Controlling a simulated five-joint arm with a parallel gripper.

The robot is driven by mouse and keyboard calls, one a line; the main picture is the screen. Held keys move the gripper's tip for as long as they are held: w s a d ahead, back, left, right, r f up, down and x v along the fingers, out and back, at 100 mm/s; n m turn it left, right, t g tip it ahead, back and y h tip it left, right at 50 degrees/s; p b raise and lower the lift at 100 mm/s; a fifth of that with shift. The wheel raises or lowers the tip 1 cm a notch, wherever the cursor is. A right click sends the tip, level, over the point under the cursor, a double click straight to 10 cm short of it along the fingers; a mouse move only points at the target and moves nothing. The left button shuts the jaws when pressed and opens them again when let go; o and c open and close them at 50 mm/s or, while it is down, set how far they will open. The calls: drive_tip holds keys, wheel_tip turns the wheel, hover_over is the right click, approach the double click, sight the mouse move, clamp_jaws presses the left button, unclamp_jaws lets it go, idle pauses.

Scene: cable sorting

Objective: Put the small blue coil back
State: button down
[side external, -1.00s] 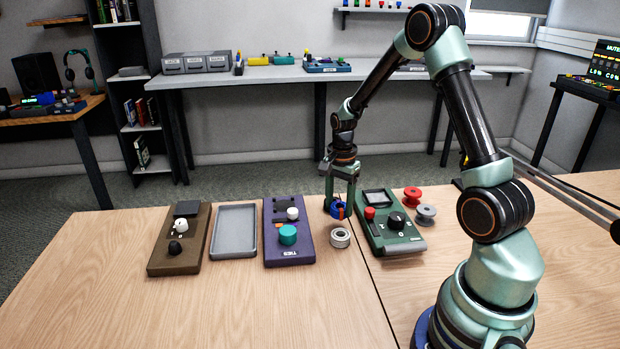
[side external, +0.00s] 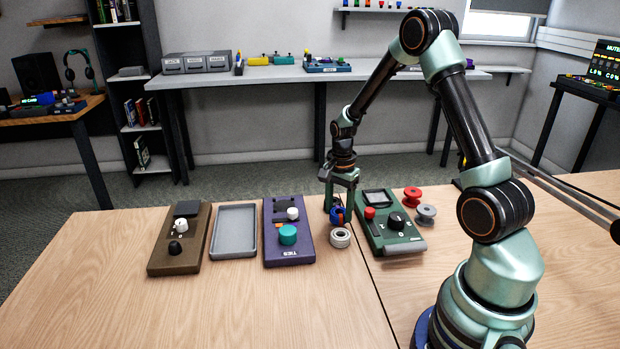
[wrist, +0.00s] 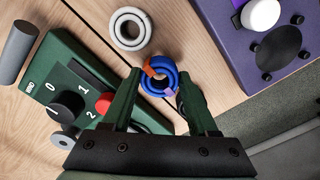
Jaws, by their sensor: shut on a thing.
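The small blue coil (side external: 336,216), with an orange band, is between the fingers of my gripper (side external: 340,207), low over the table in the gap between the purple device and the green device. In the wrist view, the blue coil (wrist: 156,68) shows at the fingertips of my gripper (wrist: 160,85), which is shut on it. A small purple patch also shows on the coil's lower side. I cannot tell whether its underside touches the table.
A pale grey coil (side external: 340,238) lies just in front. The green device (side external: 391,236) stands close on the right, the purple device (side external: 277,249) on the left. A grey tray (side external: 233,254) is empty. Red (side external: 412,194) and grey (side external: 426,214) spools stand far right. The front table is clear.

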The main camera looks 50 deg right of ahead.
drive_tip(key=shift+f, duration=0.2)
drive_tip(key=shift+f, duration=0.35)
drive_tip(key=shift+f, duration=0.15)
unclamp_jaws()
idle(0.3)
drive_tip(key=shift+r, duration=3.55)
